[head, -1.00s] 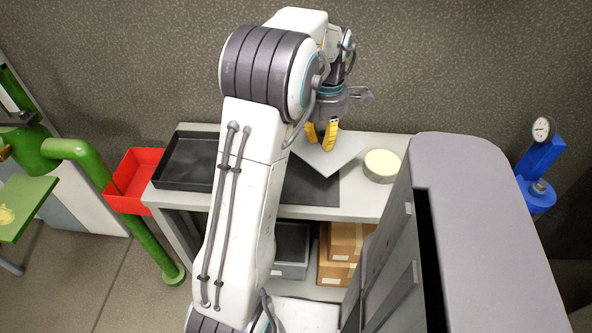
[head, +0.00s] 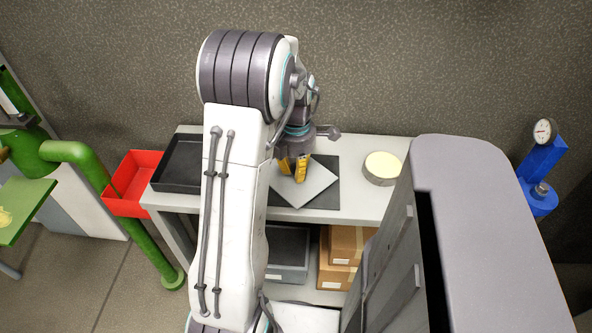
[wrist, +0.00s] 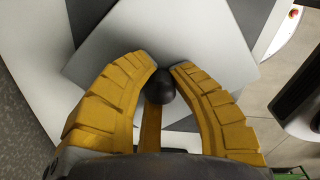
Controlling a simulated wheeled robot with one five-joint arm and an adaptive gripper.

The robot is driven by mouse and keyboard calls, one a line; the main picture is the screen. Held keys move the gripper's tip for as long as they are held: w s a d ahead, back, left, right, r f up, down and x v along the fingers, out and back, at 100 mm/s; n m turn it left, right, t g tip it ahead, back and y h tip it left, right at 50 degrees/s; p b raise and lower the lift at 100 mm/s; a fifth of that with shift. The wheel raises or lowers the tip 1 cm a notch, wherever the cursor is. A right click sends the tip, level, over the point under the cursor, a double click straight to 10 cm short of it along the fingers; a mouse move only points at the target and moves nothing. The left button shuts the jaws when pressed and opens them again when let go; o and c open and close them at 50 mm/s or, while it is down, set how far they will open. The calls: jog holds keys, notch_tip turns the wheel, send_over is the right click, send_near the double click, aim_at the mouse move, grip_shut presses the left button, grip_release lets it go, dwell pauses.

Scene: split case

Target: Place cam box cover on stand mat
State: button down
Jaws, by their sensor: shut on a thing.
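The cam box cover (head: 312,186) is a light grey flat square plate with a dark knob, seen in the wrist view (wrist: 164,86). My gripper (head: 293,171) has its yellow fingers shut on the knob; the fingers also show in the wrist view (wrist: 165,67). The stand mat (head: 328,203) is a dark square on the table, and part of it shows in the wrist view (wrist: 254,14). The cover is over the mat, turned at an angle to it, and hides much of it. I cannot tell whether the cover touches the mat.
On the grey table (head: 362,205), a black tray (head: 180,165) stands left and a round cream-topped tin (head: 382,167) stands right of the mat. A red bin (head: 130,185) is at the left end. A large grey cabinet (head: 480,190) rises at the right front.

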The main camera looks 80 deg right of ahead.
jog(key=shift+f, duration=0.25)
jog(key=shift+f, duration=0.1)
jog(key=c, duration=1.2)
grip_release()
jog(key=shift+o, duration=0.2)
notch_tip(320, 180, up, 12)
jog(key=p, duration=0.1)
jog(key=shift+r, duration=0.25)
jog(key=shift+a, duration=0.1)
